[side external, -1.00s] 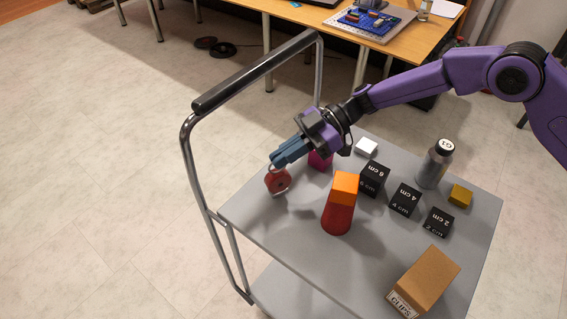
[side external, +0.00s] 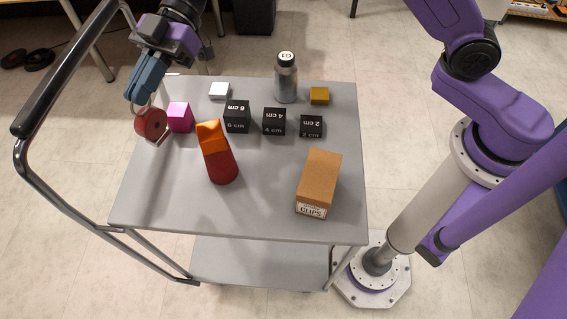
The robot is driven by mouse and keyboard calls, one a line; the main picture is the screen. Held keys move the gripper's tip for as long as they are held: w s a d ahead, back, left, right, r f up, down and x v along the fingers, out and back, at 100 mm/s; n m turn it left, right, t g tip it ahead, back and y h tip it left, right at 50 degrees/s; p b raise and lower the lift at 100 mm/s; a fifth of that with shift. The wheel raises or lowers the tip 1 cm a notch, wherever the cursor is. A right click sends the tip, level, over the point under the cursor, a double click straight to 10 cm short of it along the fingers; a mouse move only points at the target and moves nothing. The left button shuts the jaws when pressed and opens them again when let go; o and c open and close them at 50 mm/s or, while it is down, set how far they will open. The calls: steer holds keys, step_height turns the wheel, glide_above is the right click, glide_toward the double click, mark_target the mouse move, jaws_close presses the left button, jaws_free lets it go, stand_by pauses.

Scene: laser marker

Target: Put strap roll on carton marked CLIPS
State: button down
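The strap roll appears to be the red round roll (side external: 151,124) with a pale edge, at the left side of the grey cart top, beside a pink cube. My gripper (side external: 143,100) points down at it from above, with its blue fingers at the roll's upper rim. The view does not show clearly whether the fingers are closed on it, or whether the roll rests on the cart. The carton marked CLIPS (side external: 318,181) is a brown box at the right front of the cart, its white label facing front. Nothing lies on its top.
The grey cart top (side external: 265,212) also holds the pink cube (side external: 180,117), a red-orange tapered piece (side external: 219,155), black size blocks (side external: 273,121), a white block (side external: 219,91), a grey bottle (side external: 286,80) and a yellow block (side external: 319,96). A black handle rail (side external: 70,65) stands at left.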

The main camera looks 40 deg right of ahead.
steer(key=s+d+r+n+g+h, duration=0.1)
steer(key=s+d+r, duration=0.3)
steer(key=s+d, duration=0.35)
steer(key=s+d+r+n+g, duration=0.1)
steer(key=s+d+r, duration=0.3)
steer(key=s+d, duration=0.35)
steer(key=s+d+n+g+h, duration=0.2)
steer(key=s+d, duration=1.2)
steer(key=s, duration=0.1)
steer(key=w+a+f, duration=0.8)
steer(key=a+f, duration=0.2)
steer(key=f, duration=0.3)
steer(key=shift+a, duration=0.2)
steer(key=shift+w+f, duration=0.1)
steer(key=shift+f, duration=0.05)
steer(key=c, duration=1.3)
jaws_free()
